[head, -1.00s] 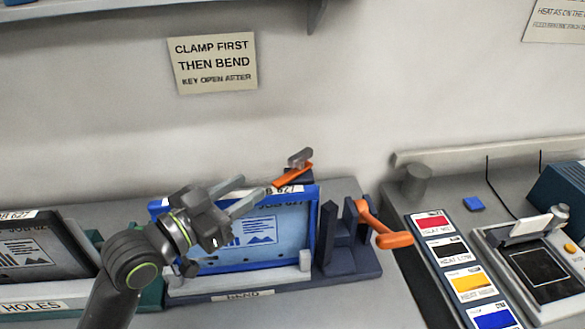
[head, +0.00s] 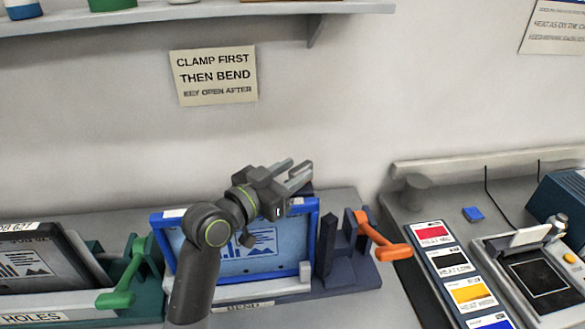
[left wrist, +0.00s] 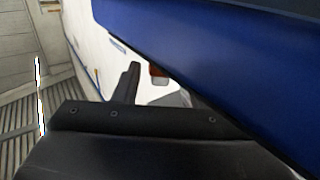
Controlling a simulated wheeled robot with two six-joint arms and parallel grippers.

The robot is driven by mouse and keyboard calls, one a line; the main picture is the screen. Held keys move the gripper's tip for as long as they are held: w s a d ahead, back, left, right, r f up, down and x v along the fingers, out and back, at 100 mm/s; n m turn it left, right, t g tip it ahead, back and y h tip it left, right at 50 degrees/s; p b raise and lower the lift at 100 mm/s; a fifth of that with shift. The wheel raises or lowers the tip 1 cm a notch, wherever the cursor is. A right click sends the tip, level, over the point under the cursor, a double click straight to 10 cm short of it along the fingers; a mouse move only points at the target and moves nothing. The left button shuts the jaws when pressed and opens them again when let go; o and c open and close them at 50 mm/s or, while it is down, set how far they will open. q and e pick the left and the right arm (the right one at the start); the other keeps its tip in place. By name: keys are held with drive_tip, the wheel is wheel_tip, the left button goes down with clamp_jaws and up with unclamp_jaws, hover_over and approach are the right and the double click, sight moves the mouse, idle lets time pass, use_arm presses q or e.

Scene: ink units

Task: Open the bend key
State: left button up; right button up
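The blue BEND unit (head: 217,262) holds an upright framed sheet with a chart. In the head view my left gripper (head: 300,169) is at the frame's top right corner, its two fingers apart and pointing right. The orange key with a grey knob, seen earlier above that corner, is now hidden behind the gripper. In the left wrist view a small orange and grey piece (left wrist: 158,77), probably the key, shows beside a dark finger. The large blue panel covers much of that view, so contact cannot be told. My right gripper is in neither view.
An orange lever (head: 385,246) stands at the BEND unit's right. A green handle (head: 123,280) is on the HOLES unit at left. Colour cards (head: 468,293) and a heater plate (head: 540,278) lie right.

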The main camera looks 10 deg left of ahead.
use_arm(q)
drive_tip(key=shift+w+d, duration=0.1)
drive_tip(key=shift+w, duration=0.05)
clamp_jaws()
idle(0.4)
drive_tip(key=shift+f+m+g+h+b, duration=0.15)
drive_tip(key=shift+m+g+h+b, duration=0.15)
drive_tip(key=shift+m+h+b, duration=0.25)
drive_tip(key=shift+w+m+g+h+b, duration=0.1)
drive_tip(key=shift+m+g+h+b, duration=0.15)
drive_tip(key=shift+g+h+b, duration=0.2)
unclamp_jaws()
